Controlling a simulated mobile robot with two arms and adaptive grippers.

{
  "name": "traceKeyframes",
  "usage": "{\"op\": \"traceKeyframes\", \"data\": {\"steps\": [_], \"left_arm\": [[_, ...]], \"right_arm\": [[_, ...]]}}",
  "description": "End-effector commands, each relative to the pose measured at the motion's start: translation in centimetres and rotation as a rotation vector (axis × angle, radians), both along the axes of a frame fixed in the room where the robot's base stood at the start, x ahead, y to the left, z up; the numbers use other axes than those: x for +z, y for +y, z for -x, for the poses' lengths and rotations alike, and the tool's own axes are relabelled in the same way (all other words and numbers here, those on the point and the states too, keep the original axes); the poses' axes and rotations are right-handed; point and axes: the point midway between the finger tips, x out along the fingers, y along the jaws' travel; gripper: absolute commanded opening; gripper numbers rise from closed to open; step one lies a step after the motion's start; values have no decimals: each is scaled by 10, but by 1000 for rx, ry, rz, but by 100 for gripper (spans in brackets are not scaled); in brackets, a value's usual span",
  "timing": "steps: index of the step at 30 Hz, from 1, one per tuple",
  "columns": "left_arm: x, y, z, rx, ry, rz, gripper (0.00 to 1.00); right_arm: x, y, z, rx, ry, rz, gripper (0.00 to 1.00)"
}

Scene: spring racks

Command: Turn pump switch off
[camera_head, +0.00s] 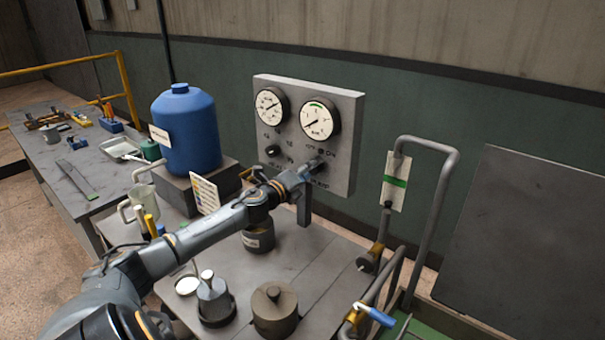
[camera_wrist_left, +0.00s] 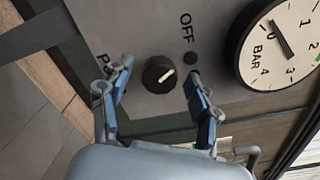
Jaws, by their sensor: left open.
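The pump switch (camera_wrist_left: 159,75) is a round black knob with a white pointer mark on a grey panel. In the left wrist view its pointer slants to the upper right, and the OFF label (camera_wrist_left: 187,28) is above it. My left gripper (camera_wrist_left: 160,70) is open, with one finger on each side of the knob; I cannot tell whether they touch it. In the head view the left gripper (camera_head: 308,174) is at the lower right of the grey gauge panel (camera_head: 345,125) and largely hides the switch. My right gripper is not in view.
Two dials (camera_head: 319,120) sit above the switch, and another black knob (camera_head: 272,151) is to its left. A blue tank (camera_head: 185,130) stands left of the panel. Lidded pots (camera_head: 275,310) stand on the table below my arm. A bent pipe (camera_head: 440,190) rises at the right.

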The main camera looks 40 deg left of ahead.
Motion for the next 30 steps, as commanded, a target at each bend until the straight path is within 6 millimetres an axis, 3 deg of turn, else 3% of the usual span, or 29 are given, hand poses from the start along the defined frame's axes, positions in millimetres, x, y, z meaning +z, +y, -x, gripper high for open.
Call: {"op": "traceKeyframes", "data": {"steps": [30], "left_arm": [[1, -14, 112, 0, 1, 1, 62]], "right_arm": [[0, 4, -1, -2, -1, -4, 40]]}}
